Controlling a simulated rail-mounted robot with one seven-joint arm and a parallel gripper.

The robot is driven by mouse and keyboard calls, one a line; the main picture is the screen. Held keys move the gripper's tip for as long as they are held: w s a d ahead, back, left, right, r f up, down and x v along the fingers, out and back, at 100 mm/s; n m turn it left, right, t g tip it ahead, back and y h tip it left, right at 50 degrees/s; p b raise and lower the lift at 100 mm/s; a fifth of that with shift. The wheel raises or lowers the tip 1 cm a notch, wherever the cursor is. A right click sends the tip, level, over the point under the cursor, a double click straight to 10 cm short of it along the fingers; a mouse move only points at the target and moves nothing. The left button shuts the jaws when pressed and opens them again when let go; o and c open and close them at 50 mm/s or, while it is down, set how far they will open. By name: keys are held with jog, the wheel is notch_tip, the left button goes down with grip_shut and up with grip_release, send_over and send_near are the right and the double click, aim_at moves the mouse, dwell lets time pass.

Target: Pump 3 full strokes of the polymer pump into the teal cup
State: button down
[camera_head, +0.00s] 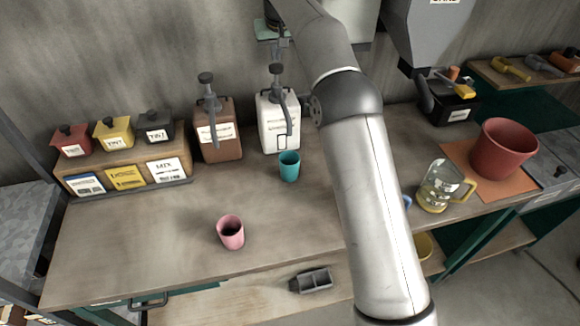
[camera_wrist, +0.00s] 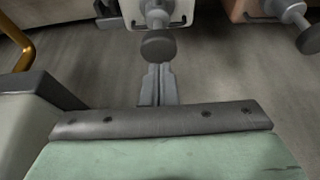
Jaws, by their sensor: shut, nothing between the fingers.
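The teal cup (camera_head: 289,167) stands upright on the bench, in front of a white pump container (camera_head: 270,125) whose spout hangs near the cup's mouth. The container's label is too small to read. Its dark round pump head (camera_head: 277,69) is up; in the wrist view the pump head (camera_wrist: 158,46) is just beyond my fingertips. My gripper (camera_wrist: 158,72) is shut and empty, with its fingers together. In the head view it is at the top, above the white container, partly hidden by my arm. Contact with the pump head cannot be told.
A brown pump container (camera_head: 216,130) stands left of the white one. A pink cup (camera_head: 231,233) stands at the front. A rack of tint boxes (camera_head: 124,170) is at left. A glass jug (camera_head: 437,190) and red pot (camera_head: 502,148) are at right. The front left bench is clear.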

aim_at(277, 67)
jog(key=shift+f, duration=0.1)
jog(key=shift+f+b, duration=1.5)
jog(key=shift+f, duration=0.75)
jog(key=shift+r, duration=0.2)
jog(key=shift+r+p, duration=2.15)
jog(key=shift+p, duration=0.3)
jog(key=shift+f, duration=0.15)
